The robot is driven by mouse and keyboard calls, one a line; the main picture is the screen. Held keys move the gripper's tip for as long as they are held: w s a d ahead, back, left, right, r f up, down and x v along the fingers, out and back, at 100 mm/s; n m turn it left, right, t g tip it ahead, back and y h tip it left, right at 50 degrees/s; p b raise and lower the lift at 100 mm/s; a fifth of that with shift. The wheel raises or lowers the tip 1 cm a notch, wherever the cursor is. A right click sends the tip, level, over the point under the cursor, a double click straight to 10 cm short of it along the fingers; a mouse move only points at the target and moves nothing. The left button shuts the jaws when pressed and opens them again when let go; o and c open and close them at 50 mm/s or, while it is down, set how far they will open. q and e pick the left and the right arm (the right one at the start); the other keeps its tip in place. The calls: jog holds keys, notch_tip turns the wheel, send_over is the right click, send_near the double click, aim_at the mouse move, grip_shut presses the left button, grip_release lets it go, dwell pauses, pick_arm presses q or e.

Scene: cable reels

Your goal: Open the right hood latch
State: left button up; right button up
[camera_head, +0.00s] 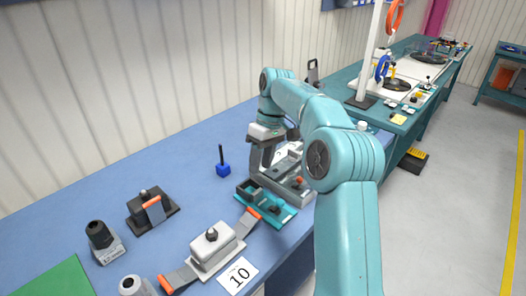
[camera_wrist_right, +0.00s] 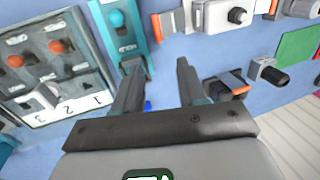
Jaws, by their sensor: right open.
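The light grey hood (camera_head: 212,246) sits on the blue bench, with a grey orange-tipped latch lever at each end. The right hood latch (camera_head: 248,220) slants out beside the teal fixture; the left latch (camera_head: 178,279) slants out on the other side. In the right wrist view the hood (camera_wrist_right: 228,16) is at the top, with the right latch (camera_wrist_right: 167,24) on its left side. My right gripper (camera_head: 267,154) is beyond the teal fixture, apart from the latch. In the wrist view its fingers (camera_wrist_right: 158,75) are spread with nothing between them. My left gripper is out of view.
The teal fixture (camera_head: 278,212) stands close to the right latch. A panel with red knobs (camera_wrist_right: 92,72) is at left in the wrist view.

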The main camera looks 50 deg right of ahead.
jog(key=v, duration=0.3)
jog(key=shift+s+a+f, duration=0.1)
jog(key=shift+s, duration=0.05)
dwell(0.6)
